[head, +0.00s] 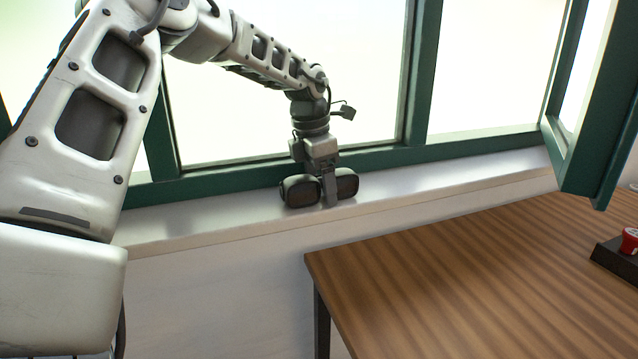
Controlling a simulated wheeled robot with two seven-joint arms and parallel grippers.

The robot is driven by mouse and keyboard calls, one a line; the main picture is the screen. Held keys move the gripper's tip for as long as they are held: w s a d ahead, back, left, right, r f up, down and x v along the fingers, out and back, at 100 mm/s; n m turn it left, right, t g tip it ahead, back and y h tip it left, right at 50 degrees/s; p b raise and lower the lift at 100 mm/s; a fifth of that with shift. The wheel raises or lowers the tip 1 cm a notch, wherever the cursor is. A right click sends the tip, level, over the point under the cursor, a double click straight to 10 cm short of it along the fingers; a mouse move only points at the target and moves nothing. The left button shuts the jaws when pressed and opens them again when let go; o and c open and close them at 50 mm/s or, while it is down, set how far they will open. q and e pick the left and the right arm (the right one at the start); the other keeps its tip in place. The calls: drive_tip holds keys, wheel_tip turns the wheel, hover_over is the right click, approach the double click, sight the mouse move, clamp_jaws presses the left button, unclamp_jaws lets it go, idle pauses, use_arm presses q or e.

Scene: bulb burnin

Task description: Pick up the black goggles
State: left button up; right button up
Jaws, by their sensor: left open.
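The black goggles (301,191) stand on the pale window sill, close against the green window frame, with dark lenses facing me. My left gripper (329,196) points straight down at the middle of the goggles, between the two lenses, and hides the bridge. Its jaws are open and its fingertips reach down close to the sill. I cannot tell whether the fingers touch the goggles. My right gripper is out of view.
A brown wooden table (450,270) fills the lower right, with its near left corner in front of the sill. A dark tray (612,262) with a red item (629,240) sits at its right edge. An open green casement (585,170) juts out at the right.

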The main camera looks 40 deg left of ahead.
use_arm(q)
drive_tip(key=c, duration=1.1)
drive_tip(key=shift+o, duration=0.2)
drive_tip(key=shift+r, duration=0.15)
